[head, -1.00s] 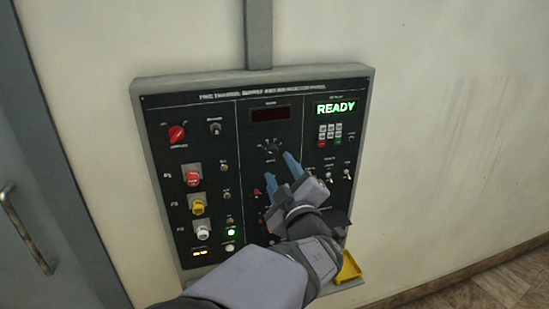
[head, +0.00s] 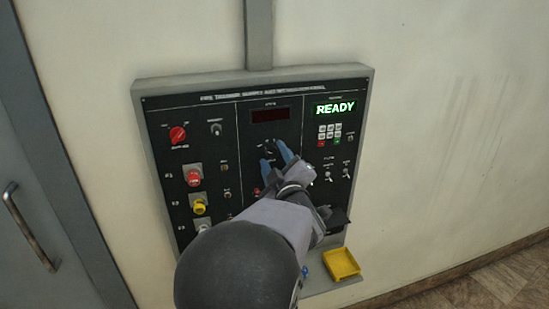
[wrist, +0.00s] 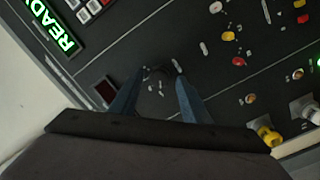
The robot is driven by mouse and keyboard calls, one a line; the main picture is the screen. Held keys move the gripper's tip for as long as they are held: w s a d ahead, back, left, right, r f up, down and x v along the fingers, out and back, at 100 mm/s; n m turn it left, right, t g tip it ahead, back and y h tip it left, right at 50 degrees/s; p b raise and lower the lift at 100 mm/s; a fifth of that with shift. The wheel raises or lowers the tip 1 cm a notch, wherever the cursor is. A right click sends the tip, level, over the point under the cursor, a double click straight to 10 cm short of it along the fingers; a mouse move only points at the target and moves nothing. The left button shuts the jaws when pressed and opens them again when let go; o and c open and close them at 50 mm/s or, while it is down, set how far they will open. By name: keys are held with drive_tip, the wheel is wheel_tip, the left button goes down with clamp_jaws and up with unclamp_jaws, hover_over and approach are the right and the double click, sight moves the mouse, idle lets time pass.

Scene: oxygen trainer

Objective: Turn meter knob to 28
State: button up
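The meter knob (wrist: 158,76) is a small dark knob ringed by pale marks, below the dark red meter display (head: 269,116) on the black panel (head: 222,102). In the head view my gripper (head: 271,152) partly covers the knob. In the wrist view the gripper's two blue fingers (wrist: 161,70) are apart, one on each side of the knob. I cannot tell whether they touch it. The meter display shows no readable digits; it also shows in the wrist view (wrist: 104,90).
A green READY screen (head: 335,108) and keypad (head: 329,133) are at the panel's upper right. Red (head: 178,134) and yellow (head: 199,207) knobs and several switches are on the left. A yellow tray (head: 341,263) is below. A grey door (head: 40,180) stands at left.

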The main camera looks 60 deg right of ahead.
drive_tip(key=c, duration=1)
drive_tip(key=shift+m, duration=0.4)
drive_tip(key=m+p, duration=0.2)
drive_tip(key=m, duration=0.1)
drive_tip(key=shift+r, duration=0.2)
drive_tip(key=shift+m+y+p, duration=0.3)
drive_tip(key=shift+m+p, duration=0.9)
drive_tip(key=shift+m, duration=0.7)
drive_tip(key=shift+f, duration=0.1)
drive_tip(key=o, duration=1.1)
drive_tip(key=shift+s, duration=0.1)
